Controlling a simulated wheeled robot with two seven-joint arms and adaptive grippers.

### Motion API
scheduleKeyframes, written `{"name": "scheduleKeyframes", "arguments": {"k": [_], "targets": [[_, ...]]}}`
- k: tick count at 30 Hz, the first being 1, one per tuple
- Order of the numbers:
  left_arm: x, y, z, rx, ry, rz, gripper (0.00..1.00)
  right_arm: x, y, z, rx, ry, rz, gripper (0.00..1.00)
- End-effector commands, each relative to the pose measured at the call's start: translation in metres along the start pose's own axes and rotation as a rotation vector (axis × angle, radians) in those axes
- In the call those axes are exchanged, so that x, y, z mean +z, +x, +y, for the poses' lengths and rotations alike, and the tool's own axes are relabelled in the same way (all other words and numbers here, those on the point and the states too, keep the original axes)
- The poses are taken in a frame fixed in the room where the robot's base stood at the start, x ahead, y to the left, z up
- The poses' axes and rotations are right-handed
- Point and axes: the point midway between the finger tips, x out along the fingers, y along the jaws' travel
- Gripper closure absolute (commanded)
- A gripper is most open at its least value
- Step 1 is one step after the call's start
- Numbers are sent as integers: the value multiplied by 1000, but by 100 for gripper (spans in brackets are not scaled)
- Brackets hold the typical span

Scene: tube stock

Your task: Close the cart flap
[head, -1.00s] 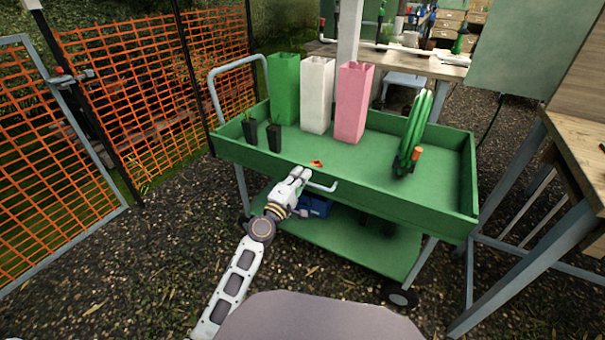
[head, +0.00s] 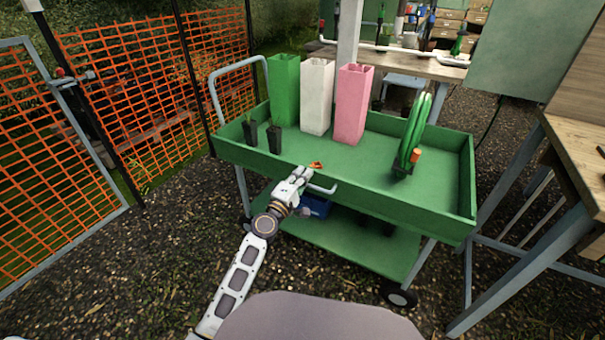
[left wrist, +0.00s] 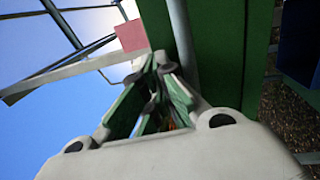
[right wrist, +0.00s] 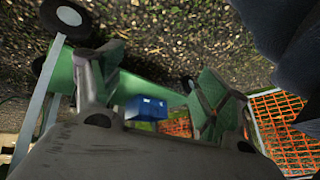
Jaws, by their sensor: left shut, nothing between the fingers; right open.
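The green cart (head: 340,225) stands in front of me. Its near side panel, the flap (head: 390,199), stands upright along the tray edge; whether it is latched cannot be told. A grey bar handle (head: 324,190) sticks out from the flap. My left gripper (head: 303,173) is shut and empty against or very near the flap, beside the handle's left end. In the left wrist view its fingers (left wrist: 162,68) point along the green panel, close to a grey bar (left wrist: 182,45). My right gripper (right wrist: 160,70) is open and empty, seen only in the right wrist view, facing the cart's lower part.
A small orange piece (head: 316,165) is near the flap's top. A blue box (head: 316,206) lies below. A wooden bench (head: 575,150) is at right.

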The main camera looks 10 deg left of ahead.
Motion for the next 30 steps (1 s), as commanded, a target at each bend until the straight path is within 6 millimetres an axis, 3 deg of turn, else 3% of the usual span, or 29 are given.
{"name": "scheduleKeyframes", "arguments": {"k": [24,30], "targets": [[0,9,5,-69,0,0,100,-30,-90,3,93,-54,-168,25],[0,16,5,-76,2,0,100,-32,-102,5,109,-58,-193,25]]}}
